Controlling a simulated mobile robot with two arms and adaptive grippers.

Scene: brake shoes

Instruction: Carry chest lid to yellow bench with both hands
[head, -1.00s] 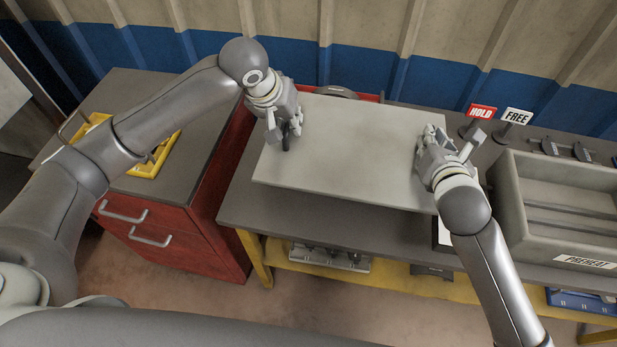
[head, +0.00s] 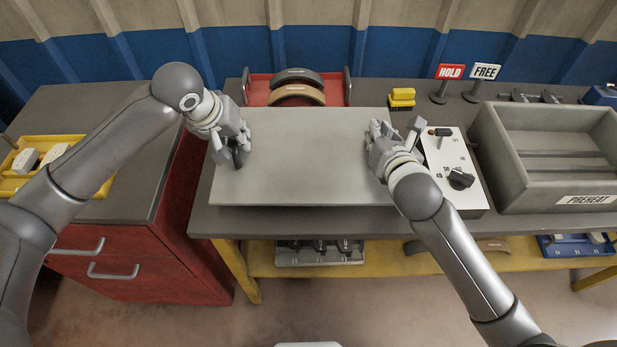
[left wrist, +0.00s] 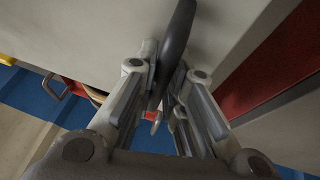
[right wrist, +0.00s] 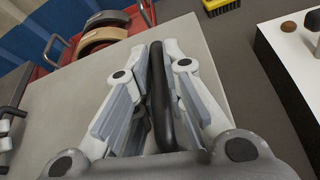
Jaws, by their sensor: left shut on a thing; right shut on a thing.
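The chest lid (head: 305,160) is a flat pale grey panel, held level between my two arms in the head view, over the grey-topped bench with a yellow frame (head: 330,221). I cannot tell whether it touches the bench top. My left gripper (head: 236,152) is shut on a dark handle (left wrist: 176,45) near the lid's left end. My right gripper (head: 376,140) is shut on another dark bar handle (right wrist: 160,95) near the right end. The lid hides part of the bench top. The chest from which the lid comes may be the open grey box marked PREHEAT (head: 550,150).
A red tray (head: 257,92) with curved brake shoes stands behind the lid. A control box with a knob (head: 470,200), a yellow brush (head: 402,97) and HOLD (head: 450,73) and FREE (head: 485,72) signs stand right. A red drawer cabinet (head: 130,262) with a yellow tray (head: 90,185) is left.

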